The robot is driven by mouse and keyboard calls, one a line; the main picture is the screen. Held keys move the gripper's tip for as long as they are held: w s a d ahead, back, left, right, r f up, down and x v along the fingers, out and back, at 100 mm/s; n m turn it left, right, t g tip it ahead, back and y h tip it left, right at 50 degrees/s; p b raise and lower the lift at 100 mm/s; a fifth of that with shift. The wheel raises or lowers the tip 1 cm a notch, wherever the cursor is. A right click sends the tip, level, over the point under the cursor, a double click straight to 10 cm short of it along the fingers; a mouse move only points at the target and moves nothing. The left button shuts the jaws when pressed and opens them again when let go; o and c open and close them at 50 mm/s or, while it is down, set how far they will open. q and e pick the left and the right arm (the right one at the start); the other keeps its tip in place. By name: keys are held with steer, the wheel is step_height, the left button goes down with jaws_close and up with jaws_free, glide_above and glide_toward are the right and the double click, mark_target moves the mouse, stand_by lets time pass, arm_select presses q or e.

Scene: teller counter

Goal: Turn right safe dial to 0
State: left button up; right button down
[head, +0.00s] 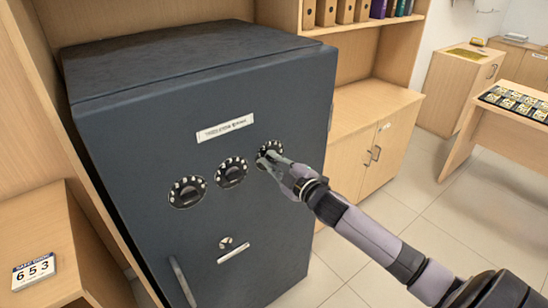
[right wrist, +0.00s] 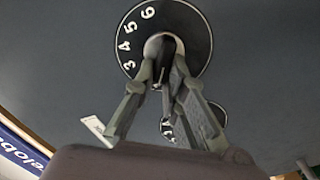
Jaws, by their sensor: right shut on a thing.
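The dark safe (head: 130,130) has a row of three black dials with white marks on its front. The right safe dial (head: 262,148) is at the right end of the row, partly covered by my right gripper (head: 270,162). In the right wrist view, the right dial (right wrist: 195,30) shows the numbers 6, 5, 4 and 3 on its left side. My right gripper (right wrist: 165,75) is shut on its central knob. The rest of the dial's face and its pointer cannot be read. My left gripper is not in view.
The middle dial (head: 232,172) and left dial (head: 188,192) sit beside it. Below are a small lock (head: 226,243) and a handle (head: 182,282). A wooden cabinet (head: 370,135) stands right of the safe.

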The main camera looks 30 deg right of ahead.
steer(key=shift+a+f+n, duration=0.1)
steer(key=shift+f+n, duration=0.1)
steer(key=shift+n, duration=1)
steer(key=shift+f+n, duration=0.2)
steer(key=shift+n, duration=1)
steer(key=shift+a+f+n, duration=0.1)
steer(key=shift+f+n, duration=0.1)
steer(key=shift+n, duration=1)
steer(key=c, duration=1.6)
jaws_free()
steer(key=shift+c, duration=0.2)
steer(key=shift+s, duration=0.1)
steer(key=s+d, duration=0.1)
steer(key=s, duration=1)
steer(key=shift+s, duration=0.4)
